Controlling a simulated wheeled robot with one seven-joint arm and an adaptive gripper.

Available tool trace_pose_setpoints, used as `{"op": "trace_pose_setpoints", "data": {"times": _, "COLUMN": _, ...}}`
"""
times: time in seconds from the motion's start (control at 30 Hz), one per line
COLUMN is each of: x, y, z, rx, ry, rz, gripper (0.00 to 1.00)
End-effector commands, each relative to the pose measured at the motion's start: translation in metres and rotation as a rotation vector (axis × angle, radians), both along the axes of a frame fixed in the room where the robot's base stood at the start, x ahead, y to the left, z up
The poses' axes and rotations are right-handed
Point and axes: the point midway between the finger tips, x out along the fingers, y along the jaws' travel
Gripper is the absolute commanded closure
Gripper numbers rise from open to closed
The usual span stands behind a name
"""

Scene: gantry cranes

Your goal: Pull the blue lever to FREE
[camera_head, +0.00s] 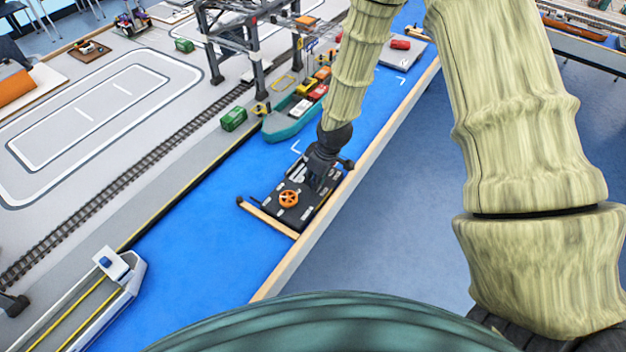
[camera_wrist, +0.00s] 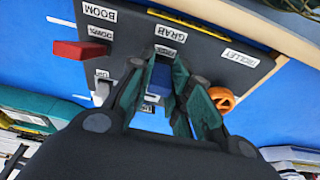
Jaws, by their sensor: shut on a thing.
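The dark control panel (camera_head: 268,197) lies at the edge of the blue table surface and fills the upper part of the wrist view (camera_wrist: 225,70). The blue lever (camera_wrist: 160,80) stands in the panel's middle column, under the upside-down GRAB label (camera_wrist: 170,34). My gripper (camera_wrist: 163,85) has its green fingers closed on either side of the blue lever. In the head view my gripper (camera_head: 320,170) is over the panel's far part and hides the lever. Small white labels sit above and below the lever; I cannot read them surely.
A red lever (camera_wrist: 80,50) stands in the BOOM column, left in the wrist view. An orange handwheel (camera_head: 289,198) is close beside my fingers. A wooden rail (camera_head: 290,262) edges the table. A teal ship (camera_head: 290,125) and gantry crane (camera_head: 262,75) stand beyond.

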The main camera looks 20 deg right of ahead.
Motion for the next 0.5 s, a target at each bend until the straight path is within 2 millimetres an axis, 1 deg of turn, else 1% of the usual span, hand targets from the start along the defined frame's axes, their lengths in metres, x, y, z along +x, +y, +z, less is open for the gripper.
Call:
{"op": "trace_pose_setpoints", "data": {"times": 0.03, "x": -0.0014, "y": -0.0014, "z": -0.0042, "rx": 0.027, "ry": -0.03, "rz": -0.002, "gripper": 1.0}}
{"op": "trace_pose_setpoints", "data": {"times": 0.3, "x": -0.0062, "y": -0.0053, "z": -0.005, "rx": 0.134, "ry": -0.168, "rz": -0.004, "gripper": 1.0}}
{"op": "trace_pose_setpoints", "data": {"times": 0.5, "x": -0.0084, "y": -0.0073, "z": -0.0056, "rx": 0.184, "ry": -0.236, "rz": -0.002, "gripper": 1.0}}
